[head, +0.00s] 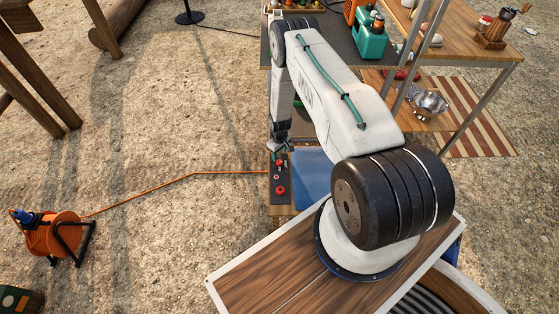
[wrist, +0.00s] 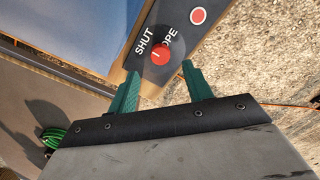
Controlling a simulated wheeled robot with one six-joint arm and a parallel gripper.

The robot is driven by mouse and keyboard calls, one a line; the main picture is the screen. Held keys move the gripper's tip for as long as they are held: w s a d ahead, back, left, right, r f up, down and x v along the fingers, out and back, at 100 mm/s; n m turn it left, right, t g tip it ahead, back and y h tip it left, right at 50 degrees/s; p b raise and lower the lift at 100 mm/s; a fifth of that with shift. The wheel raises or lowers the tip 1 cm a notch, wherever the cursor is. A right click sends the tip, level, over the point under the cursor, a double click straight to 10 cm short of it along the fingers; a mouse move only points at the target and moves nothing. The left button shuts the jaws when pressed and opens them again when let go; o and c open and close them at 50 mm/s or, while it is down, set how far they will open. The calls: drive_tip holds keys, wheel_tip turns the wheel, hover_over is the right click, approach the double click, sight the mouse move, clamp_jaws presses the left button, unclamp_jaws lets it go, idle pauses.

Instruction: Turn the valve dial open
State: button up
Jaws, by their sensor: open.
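The valve dial (wrist: 160,55) is a small red knob with a pale mark, on a dark control panel (wrist: 180,40) lettered "SHUT" and, partly covered, "OPE". The mark lies between the two words; its exact setting is hard to tell. In the wrist view my gripper (wrist: 160,68) is open, with green fingers on either side of and just short of the dial. Nothing is between them. I cannot tell whether they touch it.
A red round button (wrist: 198,16) sits further along the panel. A blue surface (head: 315,178) lies right beside the panel. An orange cable (head: 190,177) runs left to an orange reel (head: 50,236). A workbench (head: 480,50) with tools stands at the back right. The gravel at left is mostly clear.

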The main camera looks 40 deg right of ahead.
sight(279, 162)
wheel_tip(279, 162, down, 6)
drive_tip(key=shift+r, duration=0.1)
drive_tip(key=c, duration=1)
